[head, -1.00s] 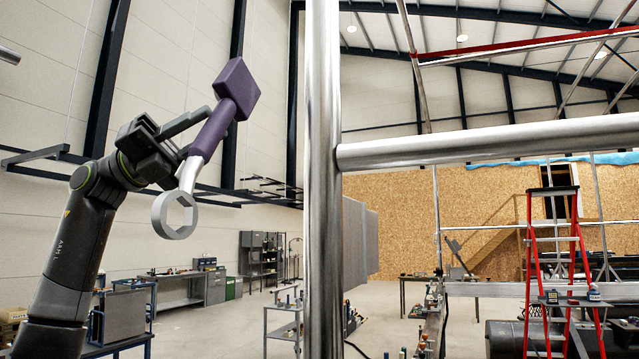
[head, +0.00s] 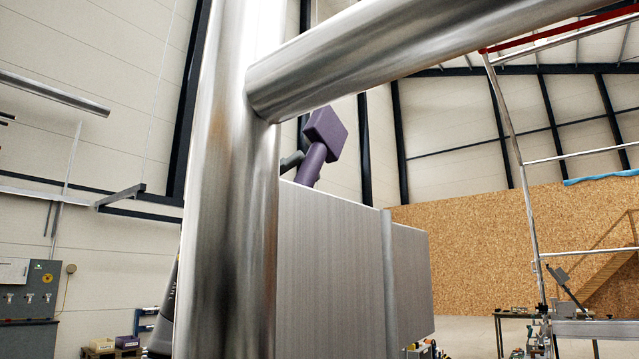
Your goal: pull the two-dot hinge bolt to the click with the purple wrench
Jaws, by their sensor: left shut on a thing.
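The purple wrench (head: 325,135) shows only by its blocky purple handle end and a short piece of purple grip, above the top edge of a grey metal panel. It is tilted, with its upper end to the right. A small dark part of my left gripper (head: 291,162) shows beside the grip, and the gripper is shut on the wrench. The wrench's ring end and most of the gripper are hidden behind the steel post and panel. My right gripper is not in view. I cannot make out the two-dot hinge bolt.
A thick steel post (head: 228,200) fills the near left-centre, with a steel crossbar (head: 400,45) running up to the right. The grey metal panel (head: 330,260) stands just right of the post. A plywood wall (head: 490,225) and a work cabinet (head: 30,290) lie farther back.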

